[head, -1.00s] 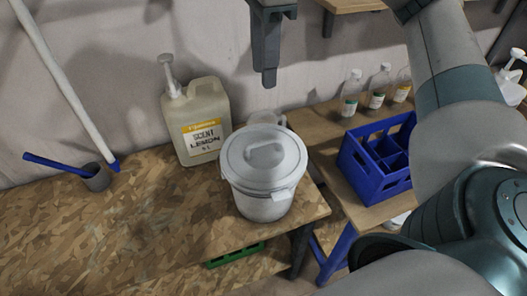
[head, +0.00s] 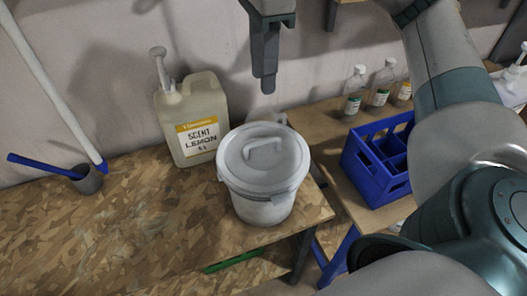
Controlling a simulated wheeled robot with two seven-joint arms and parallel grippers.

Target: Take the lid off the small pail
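The small pail (head: 264,208) is white and stands upright near the right front corner of the wood-chip board table. Its lid (head: 240,170) sits on top, light grey with a raised bar handle (head: 264,147) across the middle. My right gripper (head: 265,88) hangs down from the top edge, above and behind the lid in the picture, apart from it. It is seen side-on, with the fingers overlapping, so I cannot tell whether it is open; nothing shows in it. My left gripper is out of view.
A lemon-scent pump jug (head: 192,125) stands left behind the pail, and a clear vessel (head: 272,118) is partly hidden behind it. A blue crate (head: 378,185) and several bottles (head: 381,85) are on the right. The table's left front is clear.

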